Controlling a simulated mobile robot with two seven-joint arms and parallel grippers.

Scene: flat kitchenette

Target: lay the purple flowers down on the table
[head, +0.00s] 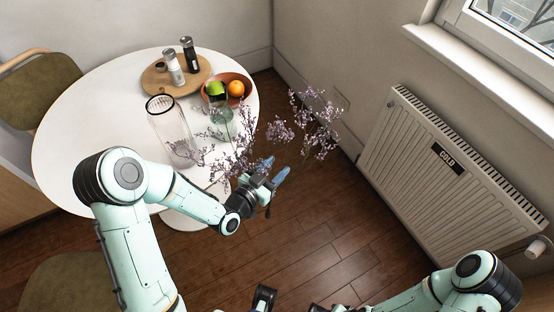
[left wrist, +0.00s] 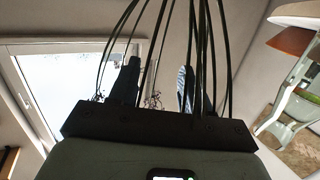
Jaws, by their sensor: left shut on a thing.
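The purple flowers (head: 319,118) are thin, branching sprigs with small lilac blossoms. They spread around my left gripper (head: 274,173), partly in front of the table (head: 75,150) edge and partly over the floor to the right. My left gripper is shut on the flowers beyond the table's right edge. In the left wrist view, dark stems (left wrist: 146,60) run up past the fingers (left wrist: 157,85); some blossoms show behind. The exact grip point is hard to see. A dark part of what looks like my right gripper (head: 263,299) shows at the bottom edge, cut off.
A clear vase (head: 168,125) with a dark rim stands on the round white table, with a greenish glass (head: 222,124) near it. A fruit bowl (head: 247,99) and a wooden board (head: 152,84) with shakers stand behind. The table's left side is clear. A radiator (head: 440,180) is at right.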

